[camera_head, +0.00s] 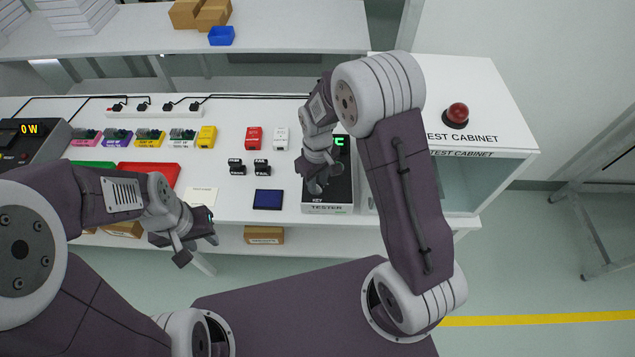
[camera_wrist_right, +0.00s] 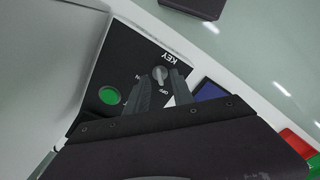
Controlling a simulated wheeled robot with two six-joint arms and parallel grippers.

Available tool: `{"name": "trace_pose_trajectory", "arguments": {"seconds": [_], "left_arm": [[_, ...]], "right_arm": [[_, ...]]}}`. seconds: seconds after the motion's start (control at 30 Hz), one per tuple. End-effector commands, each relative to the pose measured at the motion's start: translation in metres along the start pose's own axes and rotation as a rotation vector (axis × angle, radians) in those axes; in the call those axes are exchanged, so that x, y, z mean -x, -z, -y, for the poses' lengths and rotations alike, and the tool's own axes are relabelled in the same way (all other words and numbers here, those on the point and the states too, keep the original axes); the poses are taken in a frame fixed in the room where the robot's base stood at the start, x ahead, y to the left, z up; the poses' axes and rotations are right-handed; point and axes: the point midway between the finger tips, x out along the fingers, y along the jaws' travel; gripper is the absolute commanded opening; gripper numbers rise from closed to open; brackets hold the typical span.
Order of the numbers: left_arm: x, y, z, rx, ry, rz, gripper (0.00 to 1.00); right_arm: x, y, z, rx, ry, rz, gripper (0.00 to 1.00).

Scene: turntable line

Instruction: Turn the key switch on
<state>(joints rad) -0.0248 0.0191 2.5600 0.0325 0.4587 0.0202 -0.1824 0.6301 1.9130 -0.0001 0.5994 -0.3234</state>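The key switch (camera_wrist_right: 160,74) is a small grey knob on a black panel beside the word KEY, in the right wrist view. The panel belongs to the tester (camera_head: 328,209), which stands on the bench in the head view. My right gripper (camera_head: 322,182) is over the tester's front part and hides the switch there. In its wrist view my right gripper (camera_wrist_right: 163,78) has its fingers apart, with the knob showing between the tips; I cannot tell whether they touch it. My left gripper (camera_head: 197,248) hangs open and empty in front of the bench.
A green button (camera_wrist_right: 109,95) sits beside the switch on the same panel. A dark blue pad (camera_head: 267,200) and small black blocks (camera_head: 261,167) lie left of the tester. The test cabinet (camera_head: 490,152), with a red button (camera_head: 457,113) on top, stands right.

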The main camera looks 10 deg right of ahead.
Motion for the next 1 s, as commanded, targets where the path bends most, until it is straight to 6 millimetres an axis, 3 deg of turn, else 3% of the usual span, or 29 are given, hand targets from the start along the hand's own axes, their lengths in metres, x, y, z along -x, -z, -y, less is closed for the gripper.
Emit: {"name": "trace_pose_trajectory", "arguments": {"seconds": [0.33,0.43,0.77,1.0], "left_arm": [[0.0002,0.0,0.0,0.0,0.0,0.0,0.36],[0.0001,0.0,0.0,0.0,0.0,0.0,0.36],[0.001,0.0001,0.0,0.0,0.0,0.0,0.36],[0.006,0.0006,-0.0001,0.0,0.0,0.0,0.36]], "right_arm": [[-0.0084,0.0,0.0,0.0,0.0,-0.001,0.29],[-0.0083,0.0,0.0,0.0,0.0,-0.001,0.01],[-0.0077,0.0,-0.0001,-0.015,0.0,-0.001,0.0],[-0.0067,0.0001,-0.0001,-0.117,0.0,-0.001,0.0]]}}
